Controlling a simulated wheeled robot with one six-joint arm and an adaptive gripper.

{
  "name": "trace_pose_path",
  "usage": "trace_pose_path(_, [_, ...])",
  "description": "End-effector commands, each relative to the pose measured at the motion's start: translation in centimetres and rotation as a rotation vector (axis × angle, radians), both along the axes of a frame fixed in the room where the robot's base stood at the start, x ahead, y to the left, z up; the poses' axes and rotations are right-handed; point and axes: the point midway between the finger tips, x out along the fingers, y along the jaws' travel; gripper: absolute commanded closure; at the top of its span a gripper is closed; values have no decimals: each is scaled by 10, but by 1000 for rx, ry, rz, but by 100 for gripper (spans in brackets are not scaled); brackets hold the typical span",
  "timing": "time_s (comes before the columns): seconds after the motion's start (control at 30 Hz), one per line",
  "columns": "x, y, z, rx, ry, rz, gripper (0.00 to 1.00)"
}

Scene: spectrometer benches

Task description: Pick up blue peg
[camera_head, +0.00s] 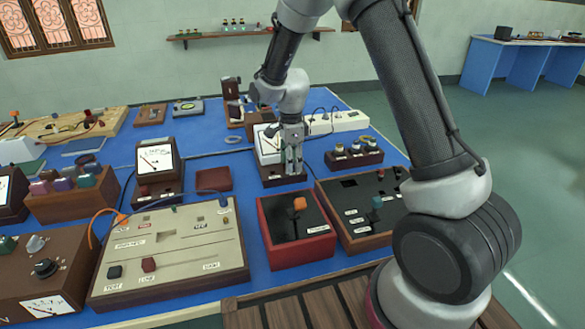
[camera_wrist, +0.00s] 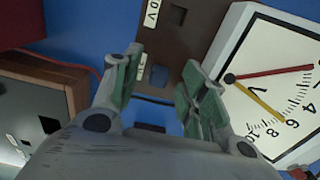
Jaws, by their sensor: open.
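My gripper (camera_head: 293,168) hangs fingers down beside the white-faced meter (camera_head: 268,144) in the head view. In the wrist view its two green-padded fingers (camera_wrist: 160,76) are apart, with nothing clearly held between them. A small grey-blue piece (camera_wrist: 158,75) shows between the fingers on the brown meter base (camera_wrist: 200,30). I cannot tell whether it is the blue peg or an opening. The meter's dial (camera_wrist: 285,85) is just right of the fingers. In the head view the gripper hides the spot beneath it.
A red-sided box (camera_head: 297,228) with an orange knob and a black panel box (camera_head: 355,190) with a teal knob stand in front. A beige panel (camera_head: 170,250) is at front left.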

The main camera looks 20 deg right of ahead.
Motion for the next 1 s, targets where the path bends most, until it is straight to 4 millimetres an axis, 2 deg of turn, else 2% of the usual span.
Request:
trace_pose_path(0.27, [0, 0, -4, 0, 0, 1, 57])
trace_pose_path(0.5, [0, 0, -4, 0, 0, 1, 99])
trace_pose_path(0.83, [0, 0, -2, 0, -1, 1, 99])
trace_pose_path(1.0, [1, 0, 24, 1, -5, 1, 99])
